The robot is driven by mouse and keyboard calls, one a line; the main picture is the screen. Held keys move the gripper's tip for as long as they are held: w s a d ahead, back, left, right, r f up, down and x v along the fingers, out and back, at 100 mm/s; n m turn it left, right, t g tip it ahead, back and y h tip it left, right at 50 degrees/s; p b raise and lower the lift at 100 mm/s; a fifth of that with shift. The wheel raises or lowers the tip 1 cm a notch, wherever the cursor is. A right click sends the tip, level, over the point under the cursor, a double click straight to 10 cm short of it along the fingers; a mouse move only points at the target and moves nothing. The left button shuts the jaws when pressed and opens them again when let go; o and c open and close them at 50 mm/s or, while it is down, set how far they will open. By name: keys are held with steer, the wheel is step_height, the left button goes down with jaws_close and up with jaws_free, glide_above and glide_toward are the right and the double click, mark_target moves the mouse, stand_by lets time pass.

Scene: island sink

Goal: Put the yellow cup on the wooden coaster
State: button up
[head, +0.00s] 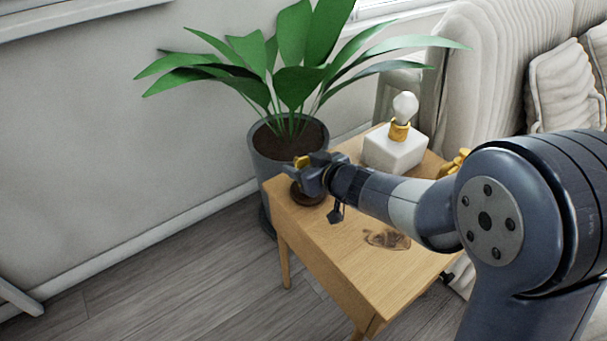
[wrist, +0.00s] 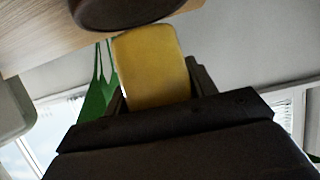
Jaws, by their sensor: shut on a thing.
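The yellow cup (head: 301,161) is held at the far left corner of the wooden side table, mostly hidden by my gripper (head: 309,170). In the wrist view the cup (wrist: 152,65) sits between the two dark fingers of my gripper (wrist: 158,85), which is shut on it. The round dark brown coaster (head: 305,196) lies on the table below my gripper, partly covered by it. In the wrist view the coaster (wrist: 125,10) is cut off by the top edge, close to the cup. I cannot tell whether cup and coaster touch.
A white lamp (head: 394,150) with a bare bulb stands on the side table (head: 345,262) behind my arm. A potted plant (head: 272,145) stands close behind the table's left corner. Another yellow thing (head: 457,161) shows partly behind my arm.

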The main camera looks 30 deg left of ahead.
steer(key=shift+f, duration=0.7)
steer(key=shift+r, duration=0.1)
steer(key=o, duration=1)
